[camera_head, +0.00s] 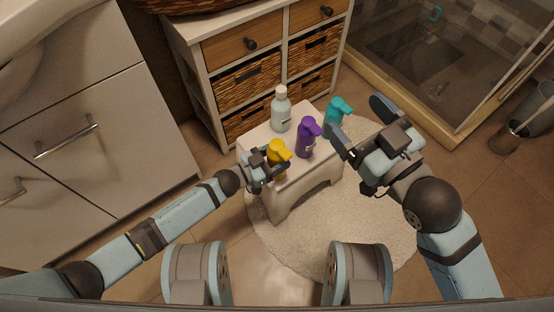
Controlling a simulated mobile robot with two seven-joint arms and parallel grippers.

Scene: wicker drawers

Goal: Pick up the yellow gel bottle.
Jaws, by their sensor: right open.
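The yellow gel bottle (278,151) stands on a small white stool (294,194), near its front left. My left gripper (271,168) is right at the bottle from the left and overlaps its body. The bottle's lower part is partly hidden by it. I cannot tell whether its fingers are closed on the bottle. My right gripper (361,123) is open and empty, to the right of the stool, with one finger near the teal bottle.
A purple bottle (306,139), a teal bottle (335,112) and a clear bottle (281,112) also stand on the stool. A cabinet with wicker drawers (245,82) is behind it. A round rug (350,223) lies below. A white cabinet (125,110) stands at left, a glass shower (440,60) at right.

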